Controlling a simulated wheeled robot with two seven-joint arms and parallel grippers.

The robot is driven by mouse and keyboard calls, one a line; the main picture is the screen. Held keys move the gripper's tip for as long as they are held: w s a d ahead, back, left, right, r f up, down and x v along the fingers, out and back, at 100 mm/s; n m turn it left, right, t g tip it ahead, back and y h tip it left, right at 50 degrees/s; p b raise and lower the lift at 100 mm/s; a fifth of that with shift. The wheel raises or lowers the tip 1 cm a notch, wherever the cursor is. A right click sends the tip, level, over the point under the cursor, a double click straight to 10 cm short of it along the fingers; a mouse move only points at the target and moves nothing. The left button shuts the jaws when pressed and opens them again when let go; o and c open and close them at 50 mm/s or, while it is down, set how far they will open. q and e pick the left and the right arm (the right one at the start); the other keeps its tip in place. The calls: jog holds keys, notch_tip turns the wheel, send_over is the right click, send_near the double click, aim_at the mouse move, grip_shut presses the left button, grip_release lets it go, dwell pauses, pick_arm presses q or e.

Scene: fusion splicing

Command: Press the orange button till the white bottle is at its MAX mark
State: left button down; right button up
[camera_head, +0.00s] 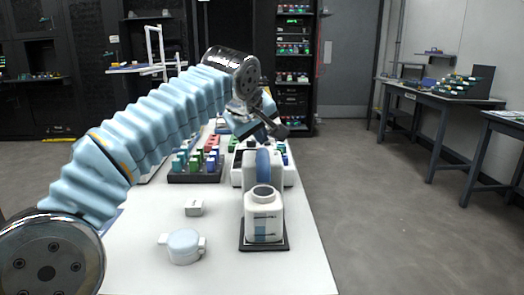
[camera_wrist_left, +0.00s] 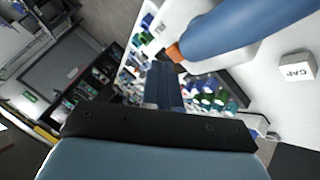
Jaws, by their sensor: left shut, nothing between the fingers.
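The white bottle (camera_head: 263,220) stands upright on a dark square base (camera_head: 264,246), its round neck open at the top. Thin bluish marks show on its front, but I cannot read its MAX mark or level. Behind it stands a white dispenser with a blue rounded part (camera_head: 262,163). This blue part (camera_wrist_left: 225,28) is large in the left wrist view, with the orange button (camera_wrist_left: 174,53) at its end. The button is hidden in the head view. My left gripper (camera_head: 277,130) is shut and empty, above and behind the dispenser. My right gripper is out of view.
A small white block marked CAP (camera_wrist_left: 297,70) lies on the white table; it also shows in the head view (camera_head: 194,208). A pale round lidded piece (camera_head: 184,246) lies nearer. A dark rack (camera_head: 195,177) holds several coloured vials.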

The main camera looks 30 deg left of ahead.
pick_arm(q)
jog(key=shift+f+b, duration=0.35)
jog(key=shift+f, duration=0.3)
dwell(0.6)
jog(key=shift+r, duration=0.15)
jog(key=shift+r+p, duration=0.8)
jog(key=shift+p, duration=0.15)
notch_tip(320, 180, up, 5)
jog(key=p, duration=0.5)
dwell(0.6)
